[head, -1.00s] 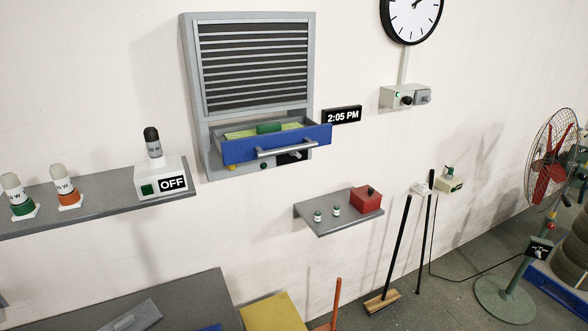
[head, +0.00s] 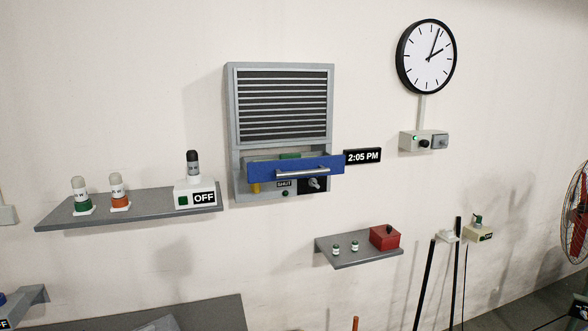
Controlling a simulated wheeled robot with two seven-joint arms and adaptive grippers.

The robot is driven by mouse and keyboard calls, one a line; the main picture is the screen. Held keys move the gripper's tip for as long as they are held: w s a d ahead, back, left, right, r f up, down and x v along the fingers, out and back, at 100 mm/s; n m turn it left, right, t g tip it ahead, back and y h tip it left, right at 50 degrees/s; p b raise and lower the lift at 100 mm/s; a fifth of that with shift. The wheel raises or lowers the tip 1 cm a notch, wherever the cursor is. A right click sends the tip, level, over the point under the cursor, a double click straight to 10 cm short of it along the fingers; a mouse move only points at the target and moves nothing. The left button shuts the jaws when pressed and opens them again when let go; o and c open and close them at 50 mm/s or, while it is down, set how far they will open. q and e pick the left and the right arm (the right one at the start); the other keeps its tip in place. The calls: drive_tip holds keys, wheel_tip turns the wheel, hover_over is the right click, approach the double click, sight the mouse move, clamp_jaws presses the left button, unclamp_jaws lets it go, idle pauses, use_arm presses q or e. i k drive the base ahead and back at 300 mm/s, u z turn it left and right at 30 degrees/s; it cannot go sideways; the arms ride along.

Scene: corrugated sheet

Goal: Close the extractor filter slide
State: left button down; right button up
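The extractor unit (head: 232,110) hangs on the wall, with a grey louvred grille (head: 283,107) at its top. Below the grille, the blue filter slide (head: 262,170) sticks out from the unit, so it stands open. A silver bar handle (head: 302,172) runs across its front. A green piece (head: 290,156) shows just above the slide's front edge. Under the slide are a small "SHUT" label (head: 284,184), a dark switch (head: 314,185) and a yellow part (head: 255,188). Neither of my grippers is in view.
A grey shelf (head: 130,213) at left carries bottles and a white box marked "OFF" (head: 195,194). A lower shelf (head: 358,257) holds a red box (head: 384,237) and two small bottles. A fan (head: 577,215) stands at right. A dark surface (head: 215,312) is at bottom left.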

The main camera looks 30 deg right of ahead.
sight(325, 164)
drive_tip(key=i, duration=0.7)
drive_tip(key=z, duration=0.8)
drive_tip(key=i, duration=0.55)
drive_tip(key=z, duration=0.5)
